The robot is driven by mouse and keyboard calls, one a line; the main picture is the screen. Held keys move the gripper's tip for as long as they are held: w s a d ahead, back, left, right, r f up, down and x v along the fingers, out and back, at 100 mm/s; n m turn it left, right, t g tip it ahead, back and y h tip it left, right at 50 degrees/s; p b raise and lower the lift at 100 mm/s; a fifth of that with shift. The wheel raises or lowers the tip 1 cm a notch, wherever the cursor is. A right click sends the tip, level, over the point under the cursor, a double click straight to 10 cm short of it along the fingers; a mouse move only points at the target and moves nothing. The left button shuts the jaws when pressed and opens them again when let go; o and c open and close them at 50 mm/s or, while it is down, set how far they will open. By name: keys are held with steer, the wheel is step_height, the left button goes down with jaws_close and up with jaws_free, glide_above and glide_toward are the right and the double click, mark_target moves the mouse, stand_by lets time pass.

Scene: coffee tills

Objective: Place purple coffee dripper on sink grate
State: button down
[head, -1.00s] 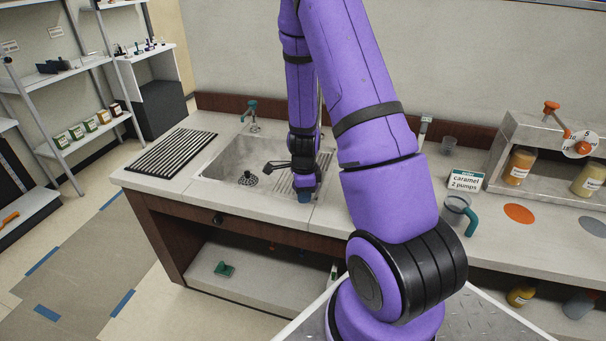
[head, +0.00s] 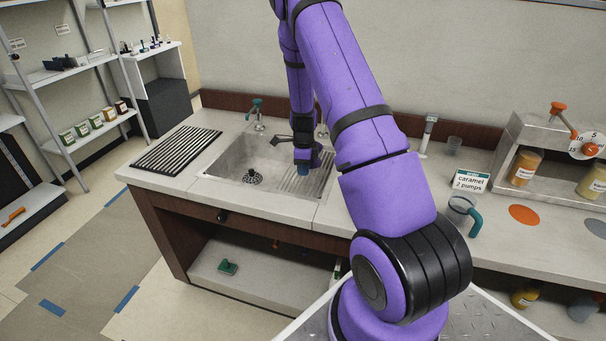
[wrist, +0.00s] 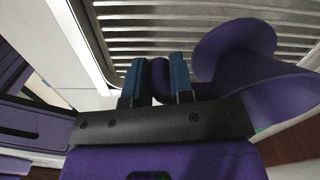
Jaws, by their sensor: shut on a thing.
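The purple coffee dripper (wrist: 240,65) is at the right in the wrist view, with its flared cone shape beside my gripper. My gripper (wrist: 157,78) is shut on the dripper's handle, which sits between its two blue fingertips. In the head view my gripper (head: 303,171) points down over the sink grate (head: 318,184), a slatted metal rack in the right part of the sink. The grate also fills the top of the wrist view (wrist: 170,20), beyond the dripper. I cannot tell how high the dripper is above it. My arm hides part of the sink.
The sink basin (head: 228,165) has a dark drain and a teal-topped faucet (head: 257,110) behind it. A black slatted rack (head: 172,153) lies on the counter at left. A caramel sign (head: 471,181) and a teal-handled pitcher (head: 459,212) stand at right.

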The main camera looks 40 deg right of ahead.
mark_target(303, 181)
steer(key=shift+w+d, duration=0.25)
steer(key=shift+w, duration=0.15)
steer(key=shift+w+f, duration=0.1)
steer(key=shift+f, duration=1.7)
steer(key=shift+f, duration=0.15)
steer(key=c, duration=1)
jaws_free()
